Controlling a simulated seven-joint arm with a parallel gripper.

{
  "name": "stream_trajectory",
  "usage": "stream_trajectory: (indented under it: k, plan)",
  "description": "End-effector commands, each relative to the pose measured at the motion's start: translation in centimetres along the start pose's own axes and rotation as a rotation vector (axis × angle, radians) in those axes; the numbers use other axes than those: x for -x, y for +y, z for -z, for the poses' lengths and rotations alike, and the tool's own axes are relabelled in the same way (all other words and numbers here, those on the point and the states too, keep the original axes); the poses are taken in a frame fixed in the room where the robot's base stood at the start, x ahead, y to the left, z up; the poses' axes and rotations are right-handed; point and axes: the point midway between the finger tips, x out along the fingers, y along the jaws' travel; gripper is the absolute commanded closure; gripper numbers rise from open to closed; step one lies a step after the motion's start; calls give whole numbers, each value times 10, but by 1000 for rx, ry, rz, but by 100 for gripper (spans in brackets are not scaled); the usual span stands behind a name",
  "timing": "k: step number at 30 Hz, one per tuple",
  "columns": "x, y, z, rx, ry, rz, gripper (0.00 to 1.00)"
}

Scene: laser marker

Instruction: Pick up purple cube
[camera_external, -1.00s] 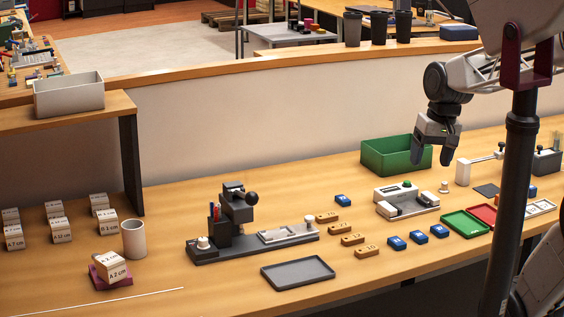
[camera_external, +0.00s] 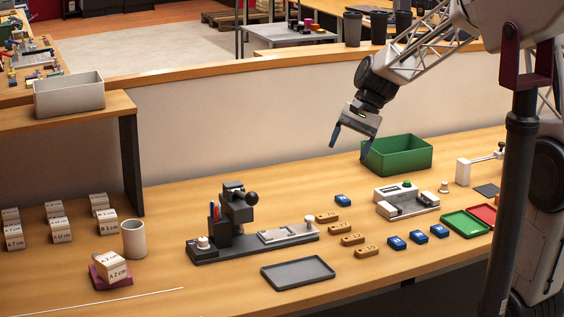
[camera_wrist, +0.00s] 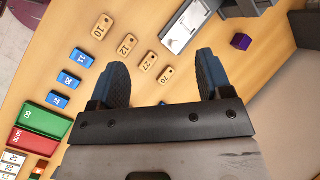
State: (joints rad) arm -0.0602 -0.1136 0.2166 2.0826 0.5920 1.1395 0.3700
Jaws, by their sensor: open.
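A small purple cube (camera_wrist: 241,41) lies on the wooden table in the wrist view, at the upper right, beside the grey marking machine. I cannot make it out in the external view. My gripper (camera_external: 352,146) is open and empty, high above the table in front of the back wall, just left of the green bin, with its fingers tilted downward. In the wrist view my gripper's (camera_wrist: 162,75) two dark fingers are spread apart with nothing between them. The cube is beyond the right fingertip, up and to the right, well apart from it.
The marking machine (camera_external: 240,215) stands mid-table with a dark tray (camera_external: 298,273) before it. Several wooden tags (camera_external: 352,239) and blue blocks (camera_external: 397,243) lie to its right. A green bin (camera_external: 397,157) and a small device (camera_external: 407,200) stand further right. A white cup (camera_external: 134,239) stands left.

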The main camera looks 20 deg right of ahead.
Motion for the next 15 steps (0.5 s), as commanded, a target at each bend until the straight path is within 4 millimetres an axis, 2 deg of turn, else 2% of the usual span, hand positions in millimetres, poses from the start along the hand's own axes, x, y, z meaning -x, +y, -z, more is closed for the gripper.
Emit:
stream_trajectory:
  k: [3, 15]
  plan:
    - [-12, -21, 18, -56, -48, 24, 28]
    - [-58, -87, 77, -252, -216, 100, 28]
